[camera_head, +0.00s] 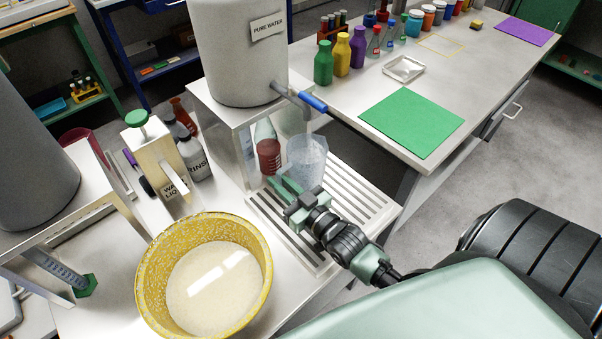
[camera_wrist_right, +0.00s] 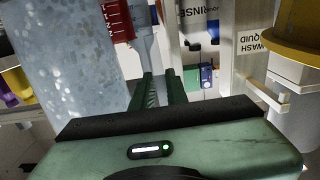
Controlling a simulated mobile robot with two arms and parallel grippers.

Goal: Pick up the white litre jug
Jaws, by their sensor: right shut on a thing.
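The pale, translucent, bluish-white jug (camera_head: 306,160) stands upright on the slatted drip tray (camera_head: 345,195), under the blue-handled tap of the pure water tank. In the right wrist view the jug (camera_wrist_right: 65,65) is large at the left, with its upright handle strip (camera_wrist_right: 147,45) at its right. My right gripper (camera_head: 281,184) is at the jug's near left side. In the wrist view its green fingers (camera_wrist_right: 160,88) are shut on the jug at that handle strip. The exact contact is partly hidden. My left gripper is not in view.
The pure water tank (camera_head: 235,50) stands on a stand behind the jug. A flask of red liquid (camera_head: 267,148) is close at its left. A yellow speckled basin (camera_head: 150,262) is at the front left. The bench at the right holds a green mat (camera_head: 412,120).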

